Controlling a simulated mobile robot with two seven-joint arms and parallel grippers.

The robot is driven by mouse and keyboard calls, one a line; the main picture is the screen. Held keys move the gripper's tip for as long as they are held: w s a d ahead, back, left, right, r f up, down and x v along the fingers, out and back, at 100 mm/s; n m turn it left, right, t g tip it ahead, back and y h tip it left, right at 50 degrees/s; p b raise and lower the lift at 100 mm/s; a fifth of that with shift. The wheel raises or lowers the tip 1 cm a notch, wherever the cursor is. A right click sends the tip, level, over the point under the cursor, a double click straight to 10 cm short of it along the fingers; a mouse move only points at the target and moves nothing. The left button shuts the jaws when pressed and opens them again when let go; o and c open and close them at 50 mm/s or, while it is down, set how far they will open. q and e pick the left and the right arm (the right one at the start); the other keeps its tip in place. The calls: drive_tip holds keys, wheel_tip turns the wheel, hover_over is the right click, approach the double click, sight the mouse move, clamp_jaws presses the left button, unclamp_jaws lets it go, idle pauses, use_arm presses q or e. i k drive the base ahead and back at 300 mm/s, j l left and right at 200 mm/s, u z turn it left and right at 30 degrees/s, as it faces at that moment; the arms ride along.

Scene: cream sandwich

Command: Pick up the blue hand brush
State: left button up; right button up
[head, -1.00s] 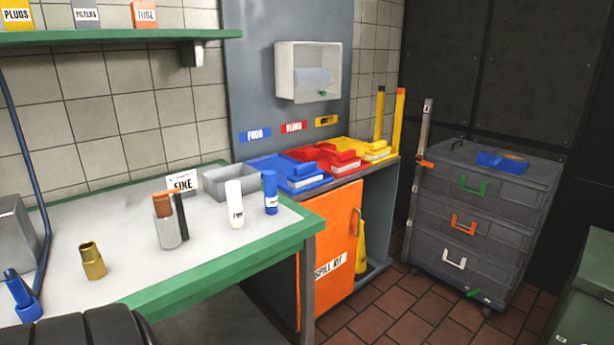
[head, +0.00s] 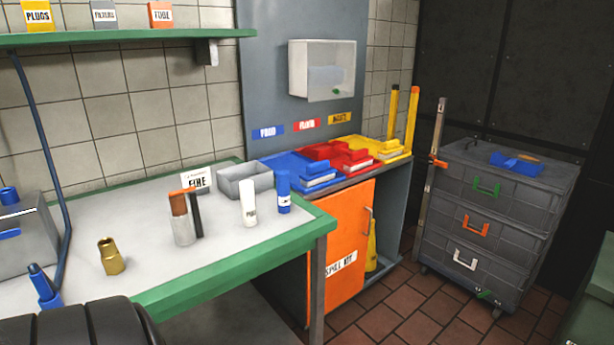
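A blue hand brush with pale bristles (head: 318,172) lies on the blue dustpan (head: 285,167), at the left end of the orange-fronted cabinet's top. Red (head: 350,158) and yellow (head: 390,148) sets of similar shape lie to its right. Another blue object (head: 516,163) with a small orange-brown part lies on the grey drawer cart; I cannot tell exactly what it is. Neither of my grippers shows in the head view.
The green-edged bench (head: 225,257) stands in front and left of the cabinet (head: 340,250). Near its right end are a white bottle (head: 248,205), a blue bottle (head: 283,195) and a grey bin (head: 243,182). The drawer cart (head: 490,225) stands right. Tiled floor (head: 400,312) is open between them.

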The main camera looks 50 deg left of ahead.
sight(319, 173)
drive_tip(key=u, duration=0.5)
drive_tip(key=i+u, duration=0.15)
drive_tip(key=u, duration=0.35)
drive_tip(key=i+u, duration=0.1)
drive_tip(key=u, duration=0.4)
drive_tip(key=i+l+u, duration=0.25)
drive_tip(key=i+u, duration=0.2)
drive_tip(key=i+l+u, duration=0.9)
drive_tip(key=l, duration=0.15)
drive_tip(key=i+l, duration=0.15)
drive_tip(key=l, duration=0.2)
drive_tip(key=i+l, duration=0.15)
drive_tip(key=l, duration=0.2)
drive_tip(key=i+l, duration=0.1)
drive_tip(key=l, duration=0.25)
drive_tip(key=i+l+u, duration=0.1)
drive_tip(key=l, duration=0.25)
drive_tip(key=i+l, duration=0.2)
drive_tip(key=l, duration=0.15)
drive_tip(key=i+l, duration=0.1)
drive_tip(key=l, duration=0.25)
